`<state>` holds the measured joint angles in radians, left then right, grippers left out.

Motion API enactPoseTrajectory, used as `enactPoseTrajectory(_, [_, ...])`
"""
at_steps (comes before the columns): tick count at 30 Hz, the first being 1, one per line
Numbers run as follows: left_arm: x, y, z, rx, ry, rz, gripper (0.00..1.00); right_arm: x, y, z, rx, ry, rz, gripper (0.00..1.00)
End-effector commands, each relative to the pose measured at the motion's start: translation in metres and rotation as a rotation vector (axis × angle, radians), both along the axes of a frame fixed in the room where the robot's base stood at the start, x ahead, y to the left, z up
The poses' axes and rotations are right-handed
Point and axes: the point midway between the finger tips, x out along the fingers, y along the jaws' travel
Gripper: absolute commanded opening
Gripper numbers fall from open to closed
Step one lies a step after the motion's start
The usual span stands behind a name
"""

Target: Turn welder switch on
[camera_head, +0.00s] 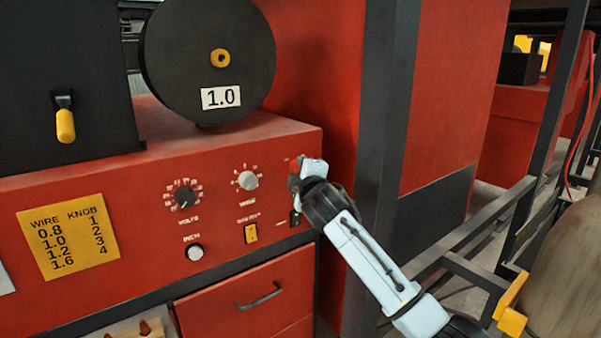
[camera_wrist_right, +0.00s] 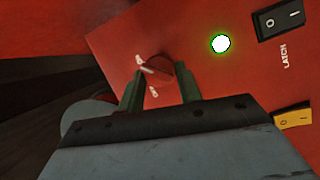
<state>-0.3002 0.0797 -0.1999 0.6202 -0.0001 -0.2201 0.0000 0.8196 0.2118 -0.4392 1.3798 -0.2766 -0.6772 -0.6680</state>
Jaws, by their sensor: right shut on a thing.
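The red welder (camera_head: 225,165) has a front panel with dials and switches, left of centre in the head view. My right gripper (camera_head: 297,177) is at the panel's upper right corner. In the right wrist view its two dark fingers (camera_wrist_right: 158,86) sit on either side of a red rotary knob (camera_wrist_right: 157,70) and are shut on it. White marks lie beside the knob. A small lamp (camera_wrist_right: 221,43) beside it shows white with a green glow. In the head view the gripper mostly covers the knob. My left gripper is not in view.
A black rocker switch (camera_wrist_right: 278,20) marked LATCH and a yellow rocker (camera_wrist_right: 294,118) lie beside the knob. The panel has a black volts dial (camera_head: 184,196) and a grey dial (camera_head: 247,180). A dark post (camera_head: 385,150) stands close right of the welder.

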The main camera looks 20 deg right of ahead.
Motion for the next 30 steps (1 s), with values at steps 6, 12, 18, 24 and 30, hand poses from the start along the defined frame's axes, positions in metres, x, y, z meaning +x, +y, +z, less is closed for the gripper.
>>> enactPoseTrajectory(6, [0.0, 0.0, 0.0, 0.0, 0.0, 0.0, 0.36, 0.0, 0.0, 0.0, 0.005, 0.0, 0.001, 0.12])
enactPoseTrajectory(12, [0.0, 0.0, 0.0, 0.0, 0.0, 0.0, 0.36, 0.0, 0.0, 0.0, 0.003, 0.0, 0.001, 0.56])
enactPoseTrajectory(18, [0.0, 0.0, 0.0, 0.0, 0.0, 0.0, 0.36, 0.0, 0.0, 0.0, 0.002, 0.0, 0.001, 0.56])
enactPoseTrajectory(24, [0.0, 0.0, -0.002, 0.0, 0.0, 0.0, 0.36, -0.007, 0.0, -0.001, 0.001, 0.0, 0.0, 0.56])
enactPoseTrajectory(30, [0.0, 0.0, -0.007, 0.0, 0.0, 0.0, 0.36, -0.032, 0.001, 0.0, 0.001, -0.002, 0.001, 0.56])
